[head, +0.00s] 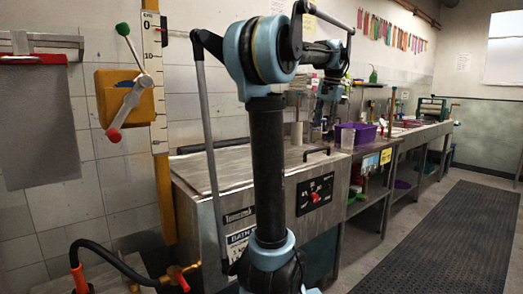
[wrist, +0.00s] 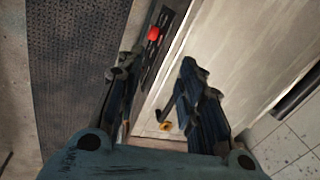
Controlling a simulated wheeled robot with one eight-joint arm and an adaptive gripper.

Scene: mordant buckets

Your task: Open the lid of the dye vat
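The dye vat (head: 215,205) is a metal box with a "BATH" label on its front. Its flat metal lid (head: 200,165) lies shut, with a dark bar handle (head: 317,151) at its front right edge. In the wrist view the pale lid (wrist: 235,45) fills the upper right. The dark control panel with a red knob (wrist: 154,33) shows beyond the fingertips. My gripper (wrist: 160,65) is open and empty, pointing down above the vat's front edge.
A yellow wall box with a lever (head: 120,98) and a hose (head: 100,252) are at the left. The dark floor mat (head: 440,240) is clear.

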